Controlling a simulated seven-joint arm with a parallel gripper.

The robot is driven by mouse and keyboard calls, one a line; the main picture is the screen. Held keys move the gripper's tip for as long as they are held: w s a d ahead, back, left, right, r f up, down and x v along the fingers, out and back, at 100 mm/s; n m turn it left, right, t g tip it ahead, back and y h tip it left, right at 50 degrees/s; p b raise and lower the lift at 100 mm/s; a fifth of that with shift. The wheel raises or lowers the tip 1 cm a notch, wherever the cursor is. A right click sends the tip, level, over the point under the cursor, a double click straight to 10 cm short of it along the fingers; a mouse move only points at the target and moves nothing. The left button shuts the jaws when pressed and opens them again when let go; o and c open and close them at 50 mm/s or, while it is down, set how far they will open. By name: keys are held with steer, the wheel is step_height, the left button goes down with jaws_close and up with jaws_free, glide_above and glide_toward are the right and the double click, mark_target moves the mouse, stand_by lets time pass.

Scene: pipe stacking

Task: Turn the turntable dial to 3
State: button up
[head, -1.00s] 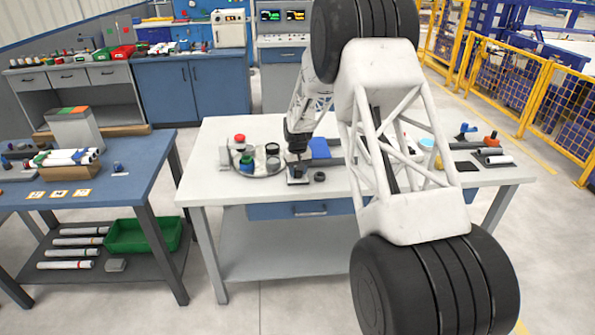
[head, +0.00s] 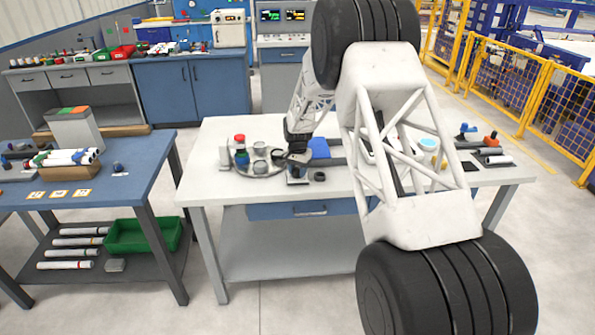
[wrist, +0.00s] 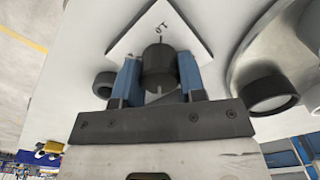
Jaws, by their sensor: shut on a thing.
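A printed mark like "10" shows on the plate; other numbers are hidden or out of view. My gripper (wrist: 159,82) is shut on the knob, with one blue finger on each side. In the head view my gripper (head: 297,158) is low over the dial plate (head: 297,179), at the front right of the round grey turntable (head: 262,172). The turntable carries several small parts, including red-topped and green ones. Its edge also shows in the wrist view (wrist: 243,82).
A black ring (head: 319,177) lies just right of the dial, and a blue block (head: 319,148) is behind it. Coloured fittings (head: 490,139) and pipes lie at the table's right end. The white table's front (head: 235,190) is clear. A blue table (head: 140,165) stands to the left.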

mark_target(298, 169)
stand_by(0.4)
steer(key=o, duration=0.9)
steer(key=shift+r, duration=3.95)
